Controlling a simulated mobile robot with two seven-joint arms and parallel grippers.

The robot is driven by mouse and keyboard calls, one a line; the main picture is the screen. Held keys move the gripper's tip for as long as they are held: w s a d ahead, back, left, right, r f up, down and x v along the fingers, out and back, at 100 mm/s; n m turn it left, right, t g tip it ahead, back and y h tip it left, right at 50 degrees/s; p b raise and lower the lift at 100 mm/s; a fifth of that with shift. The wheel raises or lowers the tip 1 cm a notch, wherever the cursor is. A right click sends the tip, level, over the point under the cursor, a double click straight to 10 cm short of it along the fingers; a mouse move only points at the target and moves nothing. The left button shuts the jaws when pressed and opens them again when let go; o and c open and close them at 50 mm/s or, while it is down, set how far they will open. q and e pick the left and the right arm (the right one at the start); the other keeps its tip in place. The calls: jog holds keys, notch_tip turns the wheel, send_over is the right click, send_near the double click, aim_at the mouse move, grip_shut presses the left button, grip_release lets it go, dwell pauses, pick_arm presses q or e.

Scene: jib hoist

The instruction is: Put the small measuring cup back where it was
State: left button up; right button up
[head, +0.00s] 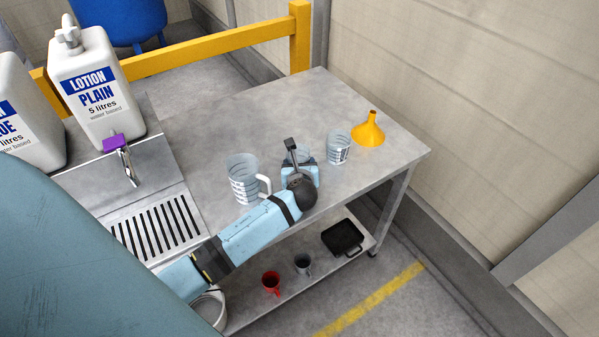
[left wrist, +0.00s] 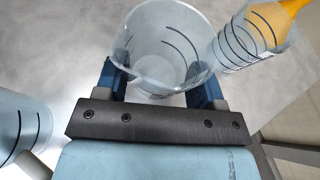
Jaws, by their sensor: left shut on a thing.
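My left gripper (head: 300,163) has its blue-tipped fingers on both sides of a clear measuring cup (head: 301,174). In the left wrist view the cup (left wrist: 160,45) stands roughly upright and looks empty, between the left gripper's fingers (left wrist: 162,82). My wrist hides part of it in the head view, and I cannot tell whether its base touches the tabletop. A narrower clear measuring cup (head: 339,148) with dark marks stands just right of it, and looks the smallest. A larger clear jug with a handle (head: 242,180) stands to the left. My right gripper is out of view.
A yellow funnel (head: 369,132) stands near the right end of the grey worktop (head: 250,120). A lotion canister (head: 92,85) and a drain grate (head: 157,228) are left. The lower shelf holds a red mug (head: 271,283), a grey mug (head: 303,264) and a black tray (head: 343,238). The worktop's back is clear.

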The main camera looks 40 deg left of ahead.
pick_arm(q)
notch_tip(320, 180, down, 3)
jog(key=shift+r, duration=0.2)
jog(key=shift+f, duration=0.1)
jog(key=o, duration=1.1)
jog(key=shift+c, duration=0.2)
jog(key=v, duration=1.2)
